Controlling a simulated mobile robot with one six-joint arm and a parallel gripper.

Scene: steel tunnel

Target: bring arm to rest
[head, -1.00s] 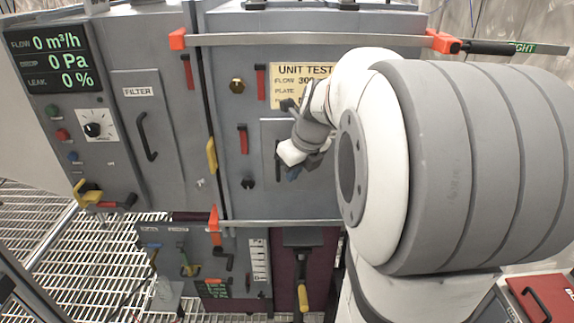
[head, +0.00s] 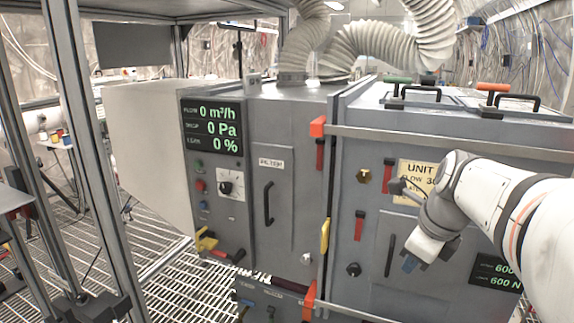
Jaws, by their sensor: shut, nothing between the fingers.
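My arm comes in from the right edge in the head view. My gripper (head: 411,263) hangs at its wrist, pointing down and slightly left, in front of the right door of the grey cabinet (head: 290,150). The gripper is small in the picture; its fingers look closed with nothing held. A dark vertical handle (head: 390,256) shows just left of the gripper; I cannot tell how far apart they are in depth.
A display (head: 212,127) reads 0 m³/h, 0 Pa and 0 %. Ribbed ducts (head: 375,45) rise from the cabinet top. A metal bar (head: 450,140) crosses the cabinet front. A metal frame post (head: 85,130) stands at left. Grated floor (head: 165,240) shows between the post and the cabinet.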

